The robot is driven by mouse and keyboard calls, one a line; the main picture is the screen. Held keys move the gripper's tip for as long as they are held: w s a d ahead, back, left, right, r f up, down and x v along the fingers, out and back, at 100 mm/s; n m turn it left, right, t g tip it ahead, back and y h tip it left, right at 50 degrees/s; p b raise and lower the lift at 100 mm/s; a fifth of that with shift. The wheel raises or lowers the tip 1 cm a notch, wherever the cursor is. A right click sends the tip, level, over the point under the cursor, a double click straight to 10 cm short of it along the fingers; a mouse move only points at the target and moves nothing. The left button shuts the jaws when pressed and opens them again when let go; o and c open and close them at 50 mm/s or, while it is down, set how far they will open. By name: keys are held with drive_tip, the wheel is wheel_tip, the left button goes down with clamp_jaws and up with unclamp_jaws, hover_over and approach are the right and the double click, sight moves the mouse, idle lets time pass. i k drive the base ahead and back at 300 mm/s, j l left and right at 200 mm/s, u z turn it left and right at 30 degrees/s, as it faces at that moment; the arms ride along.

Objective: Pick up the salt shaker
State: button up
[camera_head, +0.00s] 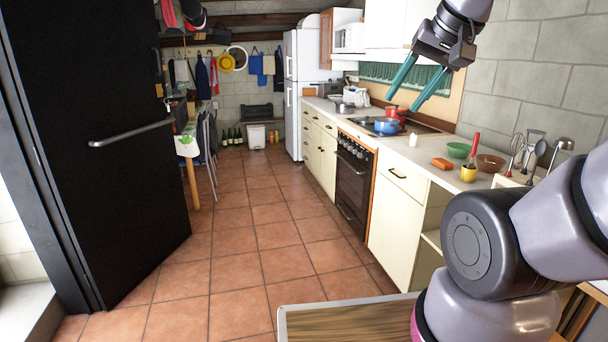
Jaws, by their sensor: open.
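A small white upright object (413,140), which looks like the salt shaker, stands on the counter just right of the stove. It is too small to make out any detail. My gripper (401,102) is in the upper right of the head view, its two teal fingers spread apart and pointing down to the left. It is open and empty. In the picture the fingertips are above the white object, and clearly apart from it.
A blue pan (387,126) and a red pot (395,112) are on the stove. The tiled floor (235,235) is clear; a black door (95,130) stands left.

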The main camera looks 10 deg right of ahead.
sight(414, 134)
drive_tip(key=i+z, duration=0.1)
drive_tip(key=i, duration=0.5)
drive_tip(key=i+j+z, duration=0.1)
drive_tip(key=i, duration=0.55)
drive_tip(key=i+j+z, duration=0.1)
drive_tip(key=i, duration=0.5)
drive_tip(key=i+j+z, duration=0.2)
drive_tip(key=i+z, duration=0.25)
drive_tip(key=i+j+z, duration=1.05)
drive_tip(key=j+z, duration=0.3)
drive_tip(key=j, duration=0.15)
